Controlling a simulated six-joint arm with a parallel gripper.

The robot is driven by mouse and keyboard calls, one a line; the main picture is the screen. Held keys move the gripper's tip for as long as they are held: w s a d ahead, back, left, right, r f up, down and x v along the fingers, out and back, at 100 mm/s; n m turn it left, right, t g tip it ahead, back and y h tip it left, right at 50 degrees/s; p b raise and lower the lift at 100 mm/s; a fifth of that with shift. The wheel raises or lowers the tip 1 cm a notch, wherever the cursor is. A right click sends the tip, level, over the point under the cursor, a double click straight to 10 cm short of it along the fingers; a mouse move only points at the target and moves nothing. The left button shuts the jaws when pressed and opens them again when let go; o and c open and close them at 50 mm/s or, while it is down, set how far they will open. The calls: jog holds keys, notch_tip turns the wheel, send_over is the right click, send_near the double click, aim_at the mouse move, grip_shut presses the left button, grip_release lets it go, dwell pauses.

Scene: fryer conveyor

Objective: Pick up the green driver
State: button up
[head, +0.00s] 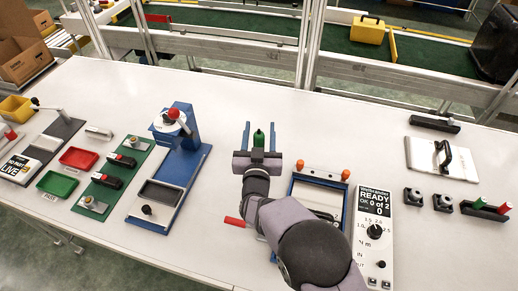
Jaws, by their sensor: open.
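The green driver (259,138) shows as a short green upright handle near the middle of the white table. My gripper (259,127) is over it from above, with one finger to the left and one to the right of the green handle. The jaws are open, with a gap visible on both sides of the handle. The lower part of the driver is hidden behind the gripper body.
A blue press stand (183,160) with a red knob stands to the left. A blue-framed tray (305,190) with orange knobs and a white control panel (372,235) are to the right. A red-handled tool (234,221) lies nearby. The table's back middle is clear.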

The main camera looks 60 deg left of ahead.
jog(key=shift+c, duration=0.2)
jog(key=c, duration=1)
jog(key=shift+a+r, duration=0.1)
jog(key=shift+r, duration=0.05)
grip_shut()
jog(key=shift+r, duration=0.15)
